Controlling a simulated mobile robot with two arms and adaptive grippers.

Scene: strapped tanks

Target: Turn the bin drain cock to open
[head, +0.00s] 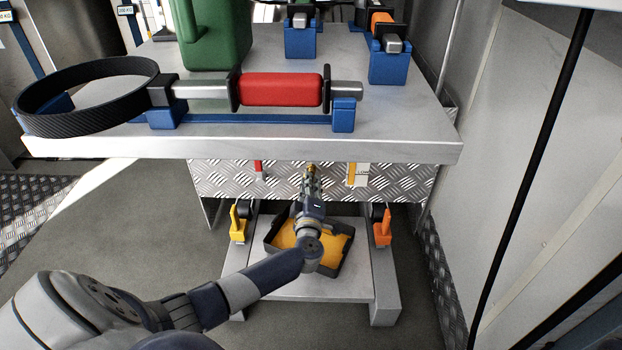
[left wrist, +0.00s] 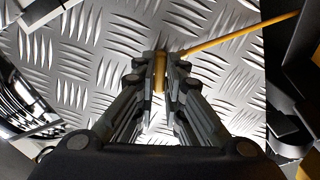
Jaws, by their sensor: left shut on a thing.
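My left gripper (head: 311,172) reaches under the bench to the diamond-plate panel (head: 225,181). In the left wrist view its fingers (left wrist: 160,75) are shut on a small brass-yellow piece (left wrist: 159,72), which looks like the drain cock's handle. A thin yellow strip (left wrist: 235,34) runs from near the fingertips to the upper right; I cannot tell whether it joins the cock. In the head view the gripper hides the cock. A dark bin (head: 346,262) with yellow contents is below, partly covered by my arm. My right gripper is not in view.
The bench top (head: 400,128) overhangs the panel. A red piece (head: 258,166) and a label (head: 360,175) flank the gripper. A yellow clamp (head: 238,226) and an orange clamp (head: 383,229) stand beside the bin. A red-handled strap tool (head: 280,90) lies on top.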

